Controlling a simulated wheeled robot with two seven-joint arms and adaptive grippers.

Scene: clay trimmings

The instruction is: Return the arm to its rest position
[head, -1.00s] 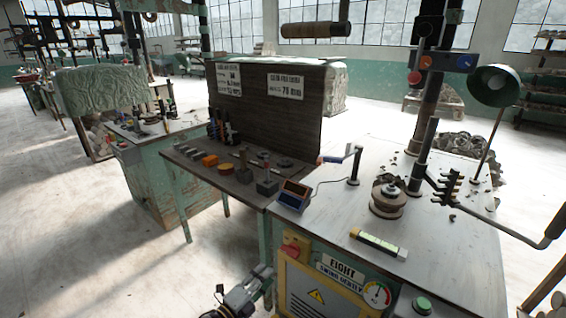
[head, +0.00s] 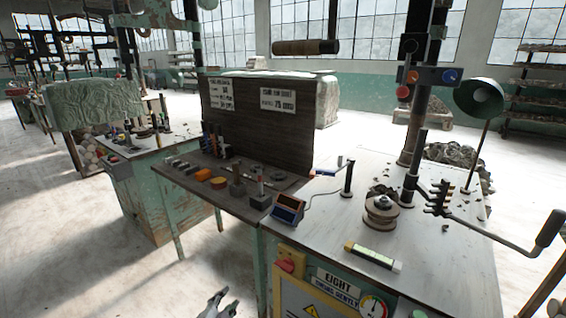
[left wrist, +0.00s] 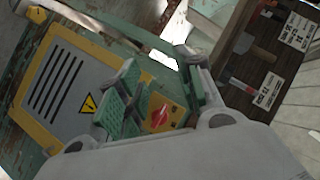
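My left gripper (head: 222,304) shows only as fingertips at the bottom edge of the head view, in front of the bench and below its top. In the left wrist view, the fingers of my left gripper (left wrist: 160,90) have green pads and stand apart with nothing between them. Behind them is the bench's yellow-framed panel (left wrist: 62,85) with a red knob (left wrist: 160,117). Most of my left arm is hidden below the head view. My right gripper is in neither view.
The grey bench top (head: 335,225) holds a round wheel (head: 381,208), a yellow-green bar (head: 372,257) and a crank (head: 500,235). A dark side table (head: 165,180) with small tools adjoins it. Open floor (head: 80,240) lies to the left.

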